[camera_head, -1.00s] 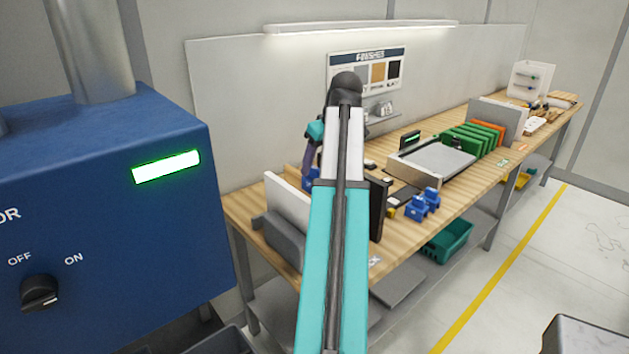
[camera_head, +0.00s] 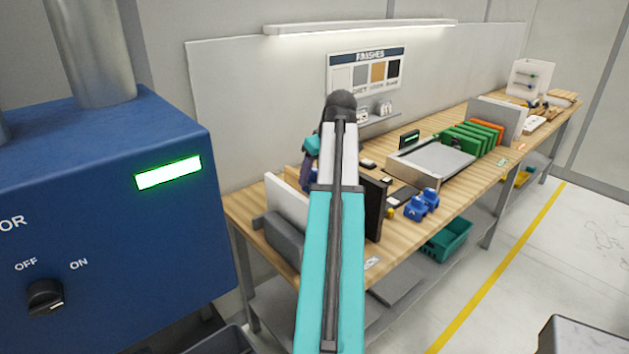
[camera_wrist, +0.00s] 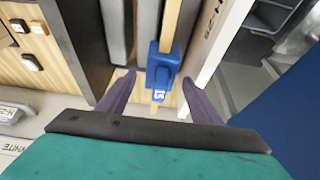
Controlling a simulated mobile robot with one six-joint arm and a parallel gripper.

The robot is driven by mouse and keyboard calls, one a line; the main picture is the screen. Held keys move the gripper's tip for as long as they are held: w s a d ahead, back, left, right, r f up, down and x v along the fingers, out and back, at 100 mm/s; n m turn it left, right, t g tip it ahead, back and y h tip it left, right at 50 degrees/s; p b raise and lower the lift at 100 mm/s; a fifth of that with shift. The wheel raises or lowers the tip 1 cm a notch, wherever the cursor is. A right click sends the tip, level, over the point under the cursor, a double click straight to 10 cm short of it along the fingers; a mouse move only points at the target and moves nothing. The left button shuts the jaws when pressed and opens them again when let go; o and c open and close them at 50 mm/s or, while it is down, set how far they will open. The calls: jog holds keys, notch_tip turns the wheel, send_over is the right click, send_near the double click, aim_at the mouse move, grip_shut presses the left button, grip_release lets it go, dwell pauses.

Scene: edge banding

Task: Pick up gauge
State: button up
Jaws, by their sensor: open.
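The gauge (camera_wrist: 162,68) is a blue block marked "15" that sits on a narrow light wooden strip (camera_wrist: 170,22) in the wrist view. My gripper (camera_wrist: 158,78) is open, with one purple finger to the left of the gauge and one to the right. Gaps show between the fingers and the block, and nothing is held. In the head view my own arm hides most of this area; a purple finger of my gripper (camera_head: 306,174) shows beside the arm over the near end of the workbench (camera_head: 455,205).
Grey and white upright panels stand close to the gauge in the wrist view, with a dark panel (camera_wrist: 78,40) to the left. Blue clamp-like parts (camera_head: 420,205), a grey tray (camera_head: 430,160) and green and orange pieces are further along the bench. A blue machine (camera_head: 110,220) stands at left.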

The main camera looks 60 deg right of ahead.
jog(key=shift+w+d+f, duration=0.1)
jog(key=shift+w+f, duration=0.15)
jog(key=shift+f, duration=0.35)
jog(key=c, duration=1.3)
jog(key=shift+r, duration=0.2)
jog(key=shift+r+b, duration=0.7)
jog(key=shift+r, duration=0.85)
jog(key=s+a+b, duration=0.1)
jog(key=s+a, duration=0.2)
jog(key=a, duration=0.1)
jog(key=s+a+r+b, duration=0.1)
jog(key=s+a, duration=0.2)
jog(key=a, duration=0.1)
jog(key=s+a+b, duration=0.2)
jog(key=s+a, duration=0.1)
jog(key=a, duration=0.1)
jog(key=shift+s+a+r, duration=0.25)
jog(key=shift+s+a, duration=0.1)
jog(key=shift+s, duration=0.05)
jog(key=shift+r, duration=0.2)
